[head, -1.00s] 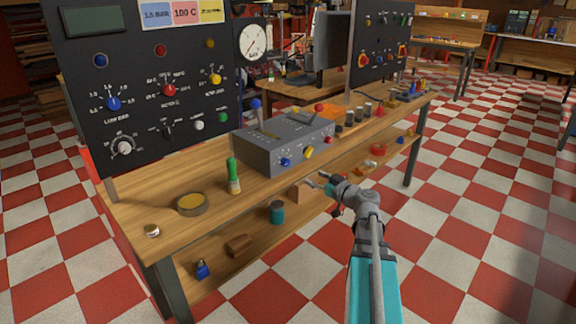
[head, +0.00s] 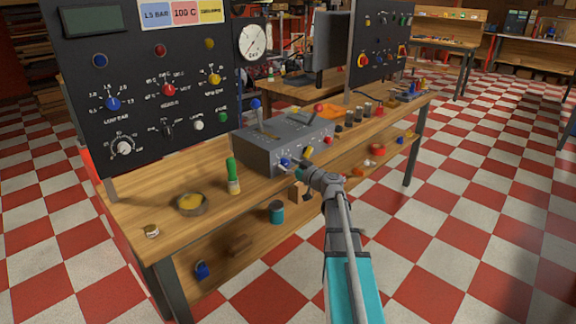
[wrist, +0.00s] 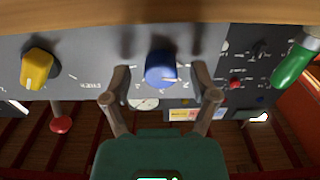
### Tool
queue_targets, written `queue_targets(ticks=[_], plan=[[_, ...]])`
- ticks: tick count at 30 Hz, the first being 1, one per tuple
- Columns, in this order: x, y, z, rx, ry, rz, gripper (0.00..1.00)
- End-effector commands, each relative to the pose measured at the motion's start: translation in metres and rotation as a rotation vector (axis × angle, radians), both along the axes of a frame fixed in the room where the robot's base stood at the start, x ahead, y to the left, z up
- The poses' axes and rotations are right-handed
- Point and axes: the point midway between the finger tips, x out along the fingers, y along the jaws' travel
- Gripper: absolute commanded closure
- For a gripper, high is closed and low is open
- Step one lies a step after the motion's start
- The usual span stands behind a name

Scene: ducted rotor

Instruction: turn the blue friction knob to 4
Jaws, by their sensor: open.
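The blue friction knob (head: 285,162) is on the front face of the grey control box (head: 252,158) on the workbench. In the wrist view the blue knob (wrist: 160,69) sits between my open fingers, slightly above their tips in the picture. My gripper (head: 291,166) is open in front of the box's face, close to the knob. In the wrist view my gripper (wrist: 158,85) has one finger on each side of the knob, with gaps showing. The dial marks around the knob are too small or upside down to read its setting.
A yellow knob (head: 308,152) is beside the blue one on the same face. The bench edge and lower shelf lie below my gripper.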

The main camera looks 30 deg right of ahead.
Motion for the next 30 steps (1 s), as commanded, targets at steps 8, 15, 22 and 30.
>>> queue_targets(ticks=[8,15,22,30], plan=[[0.0026,0.0011,0.0000,0.000,0.000,0.000,0.24],[0.0027,0.0019,0.0000,0.000,0.000,0.001,0.50],[0.0028,0.0021,0.0000,0.000,0.000,0.001,0.92],[0.0029,0.0021,0.0000,0.007,0.002,0.001,1.00]])
